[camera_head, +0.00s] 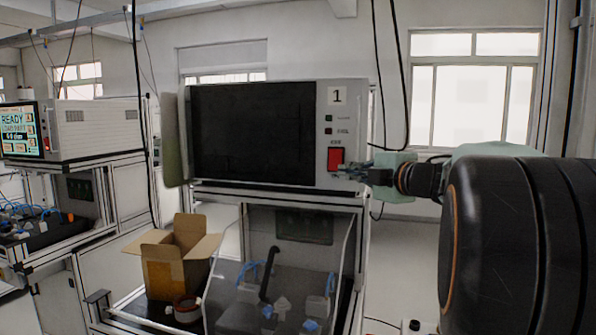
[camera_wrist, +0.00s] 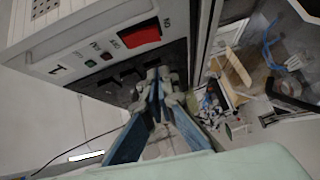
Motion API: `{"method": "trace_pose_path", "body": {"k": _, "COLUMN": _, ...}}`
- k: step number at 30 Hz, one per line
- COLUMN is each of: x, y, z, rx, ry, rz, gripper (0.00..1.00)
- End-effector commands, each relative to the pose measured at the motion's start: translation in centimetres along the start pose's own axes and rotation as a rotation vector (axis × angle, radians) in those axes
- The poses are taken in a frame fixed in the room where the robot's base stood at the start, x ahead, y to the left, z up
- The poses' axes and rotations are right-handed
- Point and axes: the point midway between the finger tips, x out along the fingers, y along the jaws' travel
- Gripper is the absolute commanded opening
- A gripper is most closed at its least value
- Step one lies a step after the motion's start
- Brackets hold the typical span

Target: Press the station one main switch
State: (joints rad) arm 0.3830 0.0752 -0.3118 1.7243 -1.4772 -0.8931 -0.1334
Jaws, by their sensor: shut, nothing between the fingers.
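The station one cabinet (camera_head: 275,180) carries a "1" label, a dark blank screen (camera_head: 252,132) and a red main switch (camera_head: 336,158) at the lower right of its front. The switch also shows in the wrist view (camera_wrist: 140,35), with small green and red buttons beside it. My gripper (camera_head: 345,170) reaches in from the right, its tips at the lower right of the switch. In the wrist view, my gripper's (camera_wrist: 160,76) fingertips are together, empty, and just below the switch in the picture. I cannot tell whether they touch the panel.
An open cardboard box (camera_head: 177,270) and a tape roll (camera_head: 186,308) stand on the lower shelf at left. Fixtures with blue parts sit under the cabinet behind clear panels. Another station at far left has a lit screen (camera_head: 20,130) reading READY. Cables hang above right.

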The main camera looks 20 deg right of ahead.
Motion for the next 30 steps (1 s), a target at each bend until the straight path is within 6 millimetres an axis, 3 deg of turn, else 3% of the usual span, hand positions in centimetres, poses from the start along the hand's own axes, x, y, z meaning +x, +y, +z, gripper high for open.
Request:
{"method": "trace_pose_path", "body": {"k": 6, "x": 5.0, "y": -0.1, "z": 0.0, "rx": 0.000, "ry": 0.002, "rz": -0.002, "gripper": 0.00}}
{"method": "trace_pose_path", "body": {"k": 15, "x": 6.9, "y": 0.0, "z": 2.4, "rx": 0.002, "ry": 0.000, "rz": 0.000, "gripper": 0.00}}
{"method": "trace_pose_path", "body": {"k": 30, "x": 7.3, "y": 0.1, "z": 2.9, "rx": 0.001, "ry": -0.001, "rz": 0.001, "gripper": 0.00}}
